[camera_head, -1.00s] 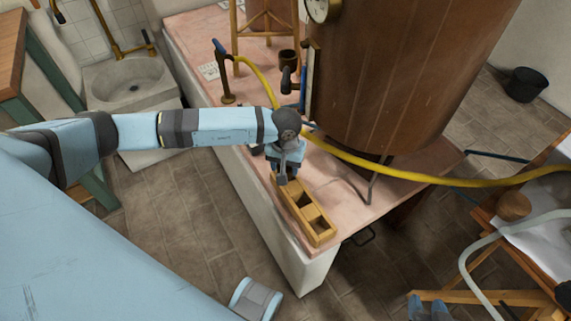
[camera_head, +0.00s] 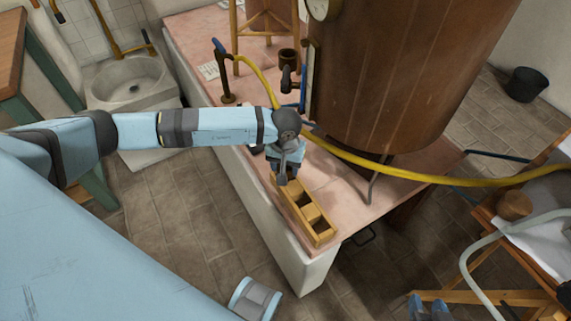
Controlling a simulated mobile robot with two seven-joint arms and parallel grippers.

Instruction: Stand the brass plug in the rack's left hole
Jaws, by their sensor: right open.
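The rack (camera_head: 321,238) is a long yellow wooden block with square holes, lying on the pink worktop near its front corner. Two of its holes show clear, towards the near end. My left gripper (camera_head: 283,178) comes in from the left and points down over the rack's far end, covering that part. Its fingertips are hidden from this angle, so I cannot tell whether it holds anything. I cannot make out the brass plug.
A big copper vessel (camera_head: 410,80) stands on the pink worktop (camera_head: 348,218) just behind the rack. A yellow hose (camera_head: 400,176) runs past its foot. A wooden stool is at the right.

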